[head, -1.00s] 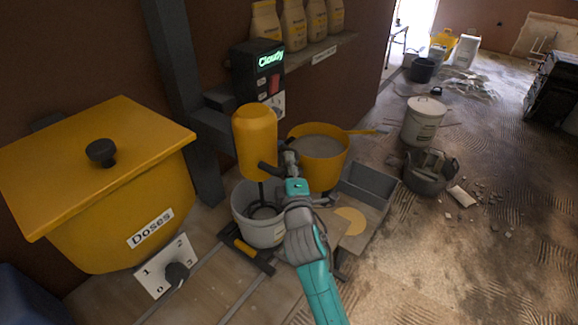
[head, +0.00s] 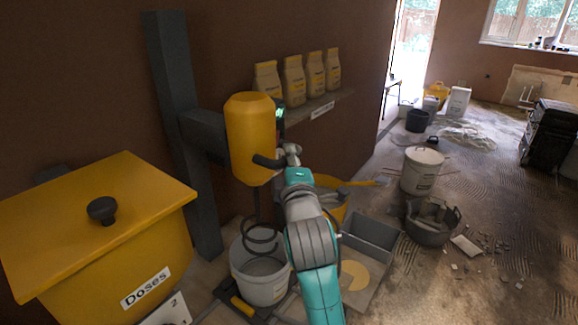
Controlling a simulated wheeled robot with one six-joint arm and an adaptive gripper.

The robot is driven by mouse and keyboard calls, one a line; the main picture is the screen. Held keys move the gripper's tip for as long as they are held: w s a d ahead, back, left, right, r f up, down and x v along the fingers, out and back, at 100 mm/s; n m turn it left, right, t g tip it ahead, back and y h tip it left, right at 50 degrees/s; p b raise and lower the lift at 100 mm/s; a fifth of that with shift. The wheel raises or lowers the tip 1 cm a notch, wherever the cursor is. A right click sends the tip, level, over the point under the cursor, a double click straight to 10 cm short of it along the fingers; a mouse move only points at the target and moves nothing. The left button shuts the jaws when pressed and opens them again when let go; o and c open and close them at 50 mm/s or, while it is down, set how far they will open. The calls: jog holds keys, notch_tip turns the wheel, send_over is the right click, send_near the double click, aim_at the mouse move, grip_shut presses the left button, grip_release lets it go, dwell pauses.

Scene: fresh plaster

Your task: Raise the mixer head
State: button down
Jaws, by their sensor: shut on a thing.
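The yellow mixer head (head: 250,125) is on a grey arm off the dark upright column (head: 185,130) on the left. A dark handle (head: 266,161) sticks out at its lower right. My gripper (head: 281,158) is shut on this handle; its fingertips are small and partly hidden. A dark shaft with a spiral paddle (head: 262,235) hangs below the head. The paddle's coils show at and above the rim of the white bucket (head: 262,287); I cannot tell whether its lowest part is clear of the bucket.
A yellow bin marked Doses (head: 95,235) stands at the left. A yellow tub (head: 335,190) is partly hidden behind my arm. A grey tray (head: 368,240) lies to the right. Bags (head: 293,80) stand on a wall shelf (head: 318,108). The head now covers most of the control box.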

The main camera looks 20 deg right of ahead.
jog(key=shift+r, duration=0.45)
jog(key=c, duration=1)
grip_release()
jog(key=shift+f, duration=0.15)
jog(key=shift+s+f, duration=0.1)
jog(key=shift+s, duration=0.1)
jog(key=v, duration=1.1)
jog(key=shift+s, duration=0.35)
